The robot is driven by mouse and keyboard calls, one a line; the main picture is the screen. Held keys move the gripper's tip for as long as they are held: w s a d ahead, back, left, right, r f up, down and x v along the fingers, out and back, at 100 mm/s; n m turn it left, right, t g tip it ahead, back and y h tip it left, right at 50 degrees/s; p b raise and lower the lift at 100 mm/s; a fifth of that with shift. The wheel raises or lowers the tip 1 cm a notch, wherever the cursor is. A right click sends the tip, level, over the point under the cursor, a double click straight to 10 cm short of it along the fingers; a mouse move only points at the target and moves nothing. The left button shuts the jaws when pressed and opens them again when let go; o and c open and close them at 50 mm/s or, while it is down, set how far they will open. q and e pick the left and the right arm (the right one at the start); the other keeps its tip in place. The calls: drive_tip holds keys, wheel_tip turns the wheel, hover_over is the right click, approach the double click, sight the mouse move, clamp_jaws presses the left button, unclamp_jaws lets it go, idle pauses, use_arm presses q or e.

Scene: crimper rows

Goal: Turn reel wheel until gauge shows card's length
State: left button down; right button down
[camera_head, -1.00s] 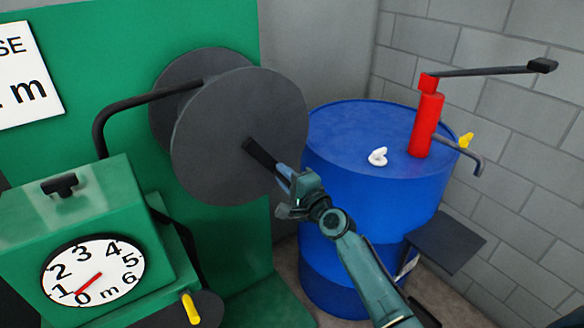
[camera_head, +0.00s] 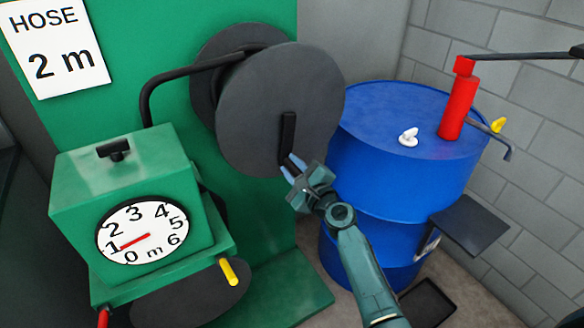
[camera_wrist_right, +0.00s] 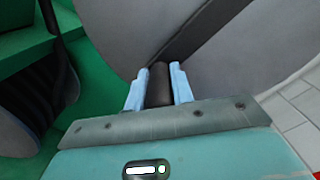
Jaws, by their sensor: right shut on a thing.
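The grey reel wheel (camera_head: 265,100) stands in front of the green panel, with a dark crank (camera_head: 288,135) on its face. My right gripper (camera_head: 292,166) is shut on the crank's handle, at the lower end of the crank. In the right wrist view the dark handle (camera_wrist_right: 159,85) sits between the two pale blue fingers. The round white gauge (camera_head: 155,215) on the green box reads 0 to 6 m. Its red needle (camera_head: 134,241) points at about 1. The card (camera_head: 58,45) reads "HOSE 2 m". My left gripper is not in view.
A blue drum (camera_head: 385,165) with a red hand pump (camera_head: 456,108) stands right of the wheel. A green box (camera_head: 75,190) carries the gauge, with a yellow handle (camera_head: 229,271) below it. A dark shelf (camera_head: 470,224) juts out beside the drum.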

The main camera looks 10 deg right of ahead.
drive_tip(key=shift+s+a, duration=0.1)
drive_tip(key=shift+a, duration=0.15)
idle(0.3)
drive_tip(key=c, duration=1.2)
unclamp_jaws()
